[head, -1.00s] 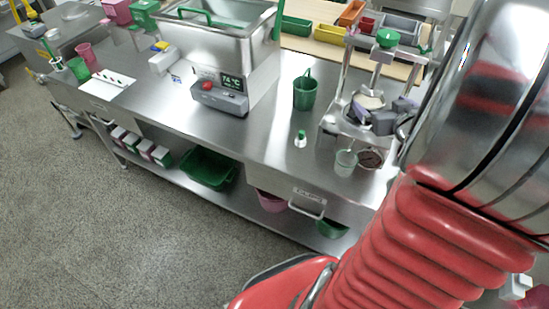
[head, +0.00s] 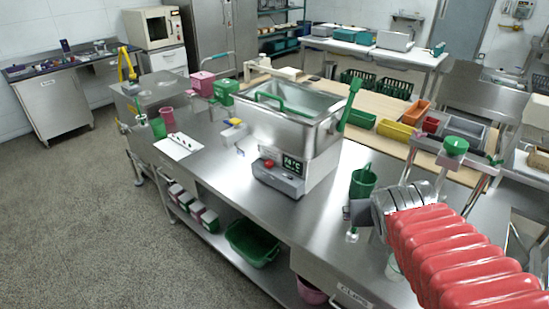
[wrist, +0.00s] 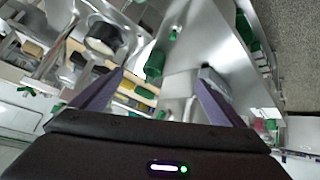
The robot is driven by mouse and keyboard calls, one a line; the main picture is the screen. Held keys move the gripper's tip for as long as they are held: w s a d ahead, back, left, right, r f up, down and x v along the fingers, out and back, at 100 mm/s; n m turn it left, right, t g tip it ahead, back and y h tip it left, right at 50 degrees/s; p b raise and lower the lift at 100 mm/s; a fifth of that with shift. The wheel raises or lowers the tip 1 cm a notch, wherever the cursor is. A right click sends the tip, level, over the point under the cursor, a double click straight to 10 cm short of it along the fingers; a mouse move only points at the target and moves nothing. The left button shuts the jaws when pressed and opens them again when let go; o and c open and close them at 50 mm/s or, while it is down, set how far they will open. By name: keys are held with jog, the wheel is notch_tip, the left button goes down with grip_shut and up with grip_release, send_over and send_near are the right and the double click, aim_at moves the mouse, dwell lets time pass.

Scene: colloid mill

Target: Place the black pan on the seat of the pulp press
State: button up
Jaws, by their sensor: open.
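The pulp press, a metal frame with a green knob (head: 455,146), stands at the right end of the steel bench in the head view. My arm hides its lower part. In the wrist view, a round, dark-sided thing with a pale top (wrist: 103,38) shows at the upper left among metal posts. I cannot tell whether it is the black pan or part of the press. My gripper (wrist: 161,75) is open, with nothing between its fingers. In the head view it is mostly hidden by my wrist, near the green bucket.
A green bucket (head: 363,182) stands on the bench left of my wrist. Orange, yellow and grey bins (head: 395,130) stand behind. Bare bench top lies left of the bucket, with open floor at the left.

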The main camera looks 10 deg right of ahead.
jog(key=s+a+n+g+y, duration=0.1)
jog(key=s+a, duration=0.3)
jog(key=a, duration=0.4)
jog(key=s+a+n+g+y, duration=0.1)
jog(key=s+a+y, duration=0.2)
jog(key=s+a, duration=0.2)
jog(key=a, duration=0.2)
jog(key=shift+a+f+n, duration=0.15)
jog(key=shift+a+n, duration=0.25)
